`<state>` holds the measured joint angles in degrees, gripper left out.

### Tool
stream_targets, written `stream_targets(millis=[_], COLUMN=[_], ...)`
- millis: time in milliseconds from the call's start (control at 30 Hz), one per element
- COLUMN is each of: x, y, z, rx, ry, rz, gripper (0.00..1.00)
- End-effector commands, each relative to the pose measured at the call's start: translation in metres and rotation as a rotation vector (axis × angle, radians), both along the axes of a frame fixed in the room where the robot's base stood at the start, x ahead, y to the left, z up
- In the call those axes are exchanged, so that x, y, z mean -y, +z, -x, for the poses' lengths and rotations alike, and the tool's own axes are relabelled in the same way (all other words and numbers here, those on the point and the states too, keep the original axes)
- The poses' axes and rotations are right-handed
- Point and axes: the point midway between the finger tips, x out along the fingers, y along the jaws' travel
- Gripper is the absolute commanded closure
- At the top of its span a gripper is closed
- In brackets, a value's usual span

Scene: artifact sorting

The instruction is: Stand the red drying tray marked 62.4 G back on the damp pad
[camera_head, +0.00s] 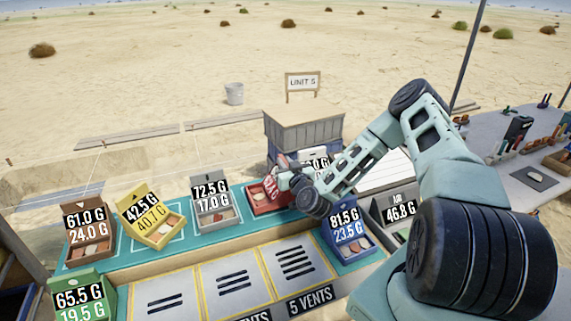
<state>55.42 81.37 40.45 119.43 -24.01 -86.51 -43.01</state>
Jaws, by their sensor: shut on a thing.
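The red drying tray (262,201) is in the back row, toward the right of the teal mat (190,245). Its red label board is tilted and partly covered by my gripper, so I cannot read the full figure. My gripper (282,182) is shut on the red tray at its label side. The tray looks tilted, and I cannot tell whether its base touches the mat. No surface is labelled as a damp pad; the teal mat with pale outlines lies under the trays.
A grey tray (214,217) stands left of the red one, then a yellow tray (155,230) and a brown tray (90,248). A blue tray (350,242) is close at the right. A white-labelled tray is partly hidden behind my arm. Vent panels (235,285) lie in front.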

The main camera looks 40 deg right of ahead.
Motion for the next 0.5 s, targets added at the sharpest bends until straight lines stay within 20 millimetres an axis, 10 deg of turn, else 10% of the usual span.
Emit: stream_targets(millis=[500], x=[-0.0001], y=[-0.0082], z=[-0.0003], rx=[0.002], ry=[0.000], rz=[0.001], gripper=[1.00])
